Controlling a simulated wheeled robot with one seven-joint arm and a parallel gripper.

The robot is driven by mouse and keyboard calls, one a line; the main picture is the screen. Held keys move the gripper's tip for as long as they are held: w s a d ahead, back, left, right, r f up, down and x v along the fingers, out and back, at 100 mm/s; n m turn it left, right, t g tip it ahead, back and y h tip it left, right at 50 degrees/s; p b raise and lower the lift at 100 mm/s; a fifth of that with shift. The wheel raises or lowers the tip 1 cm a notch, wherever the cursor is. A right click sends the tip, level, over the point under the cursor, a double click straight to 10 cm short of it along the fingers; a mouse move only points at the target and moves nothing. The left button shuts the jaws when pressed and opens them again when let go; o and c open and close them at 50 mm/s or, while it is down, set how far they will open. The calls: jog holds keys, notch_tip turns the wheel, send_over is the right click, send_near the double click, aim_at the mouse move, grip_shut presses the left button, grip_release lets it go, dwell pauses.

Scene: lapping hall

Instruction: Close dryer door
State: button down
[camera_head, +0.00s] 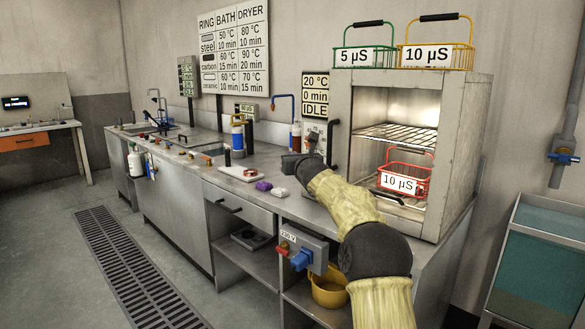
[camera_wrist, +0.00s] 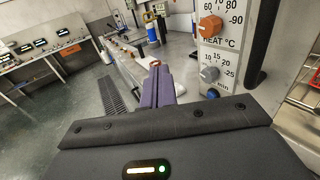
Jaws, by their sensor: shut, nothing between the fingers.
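The dryer (camera_head: 342,110) is a grey steel cabinet at the right of the counter. Its opening is uncovered, showing a wire rack (camera_head: 398,133) and a red basket (camera_head: 404,182) marked 10 µS inside. A black upright handle (camera_head: 335,142) is at the left of the opening; it also shows in the wrist view (camera_wrist: 262,42). The door's exact angle is hard to tell. The display (camera_head: 315,96) reads 20 °C, 0 min, IDLE. My gripper (camera_head: 290,161) is shut and empty, left of the handle and apart from it. Its fingers (camera_wrist: 158,75) point along the counter.
A control panel with an orange knob (camera_wrist: 210,27) is close by the handle. Green (camera_head: 364,58) and yellow (camera_head: 434,56) baskets stand on top of the dryer. A purple item (camera_head: 263,186) and white tray (camera_head: 241,174) lie on the counter. The floor at left is clear.

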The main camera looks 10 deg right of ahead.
jog(key=shift+s+a, duration=0.3)
jog(key=shift+a, duration=0.1)
jog(key=s+a+f+n+g+y, duration=0.1)
jog(key=s+a+f+n+g, duration=0.35)
jog(key=s+f+n, duration=0.5)
jog(key=s+a+f+n+g+y, duration=0.1)
jog(key=s+a+f+n+g, duration=0.2)
jog(key=s+a+f+n, duration=0.5)
jog(key=s+d+f+n+g+h, duration=0.1)
jog(key=s+f+n, duration=0.4)
jog(key=s, duration=0.5)
jog(key=s+d+f+n+g, duration=0.3)
jog(key=s+n, duration=0.4)
jog(key=s, duration=0.4)
jog(key=s+d+f+n+g+h, duration=0.1)
jog(key=s+f+n+g, duration=0.3)
jog(key=s, duration=0.7)
notch_tip(320, 180, down, 4)
jog(key=shift+s+d+n+h, duration=0.15)
jog(key=shift+d+n+h, duration=0.15)
jog(key=shift+d+n, duration=0.55)
jog(key=shift+a, duration=0.25)
